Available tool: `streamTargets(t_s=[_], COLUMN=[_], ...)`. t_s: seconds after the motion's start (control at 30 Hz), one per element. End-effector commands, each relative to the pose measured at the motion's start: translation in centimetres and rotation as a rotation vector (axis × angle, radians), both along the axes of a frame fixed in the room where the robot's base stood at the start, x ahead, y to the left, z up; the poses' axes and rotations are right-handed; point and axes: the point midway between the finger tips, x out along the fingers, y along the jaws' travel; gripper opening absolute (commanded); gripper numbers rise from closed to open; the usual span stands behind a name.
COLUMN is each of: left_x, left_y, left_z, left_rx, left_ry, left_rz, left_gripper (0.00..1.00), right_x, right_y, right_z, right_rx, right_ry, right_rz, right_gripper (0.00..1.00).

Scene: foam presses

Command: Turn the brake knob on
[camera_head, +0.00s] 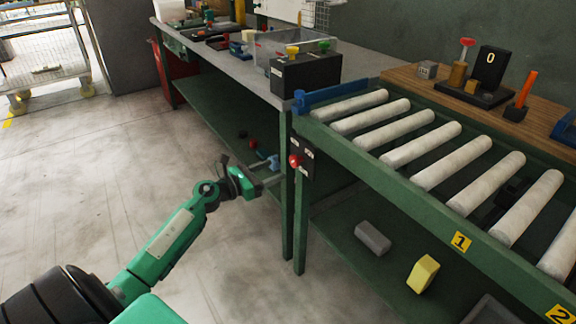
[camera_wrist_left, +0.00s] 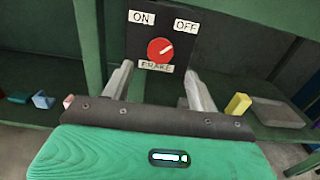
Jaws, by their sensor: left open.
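The brake knob (camera_head: 294,160) is a round red knob on a black panel (camera_head: 304,146) at the corner leg of the green conveyor frame. In the left wrist view the knob (camera_wrist_left: 160,50) sits above the label BRAKE, with ON at upper left and OFF at upper right. Its white mark points up and right, toward OFF. My left gripper (camera_head: 276,174) is open in front of the panel, its fingers pointing at it. In the left wrist view its fingers (camera_wrist_left: 160,84) are on either side below the knob, apart from it and empty. My right gripper is out of view.
The roller conveyor (camera_head: 428,143) extends right of the panel. A grey block (camera_head: 372,237) and a yellow block (camera_head: 422,273) lie on the green lower shelf. A long workbench (camera_head: 250,85) runs back left.

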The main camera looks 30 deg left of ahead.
Motion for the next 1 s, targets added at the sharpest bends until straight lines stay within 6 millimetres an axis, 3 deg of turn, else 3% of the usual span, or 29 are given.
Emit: streamTargets(t_s=[0.2, 0.4, 0.83, 0.87, 1.0], left_x=[3.3, 5.2, 5.9, 5.9, 5.9], left_y=[-1.3, -2.1, -2.4, -2.4, -2.4], left_z=[0.1, 0.0, 0.0, 0.0, 0.0], left_rx=[-0.001, -0.001, 0.0, 0.0, -0.001], left_ry=[-0.003, -0.001, 0.0, 0.0, 0.0], left_rz=[0.001, 0.002, 0.001, 0.001, 0.001], left_gripper=[0.59, 0.59, 0.59, 0.57, 0.3], right_x=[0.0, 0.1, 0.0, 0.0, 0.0], right_y=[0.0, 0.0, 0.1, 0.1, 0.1], right_z=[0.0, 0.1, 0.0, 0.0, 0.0], right_rx=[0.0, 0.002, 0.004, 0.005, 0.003], right_ry=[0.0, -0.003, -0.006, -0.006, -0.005], right_rz=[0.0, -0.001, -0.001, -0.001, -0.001], right_gripper=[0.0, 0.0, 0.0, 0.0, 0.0])
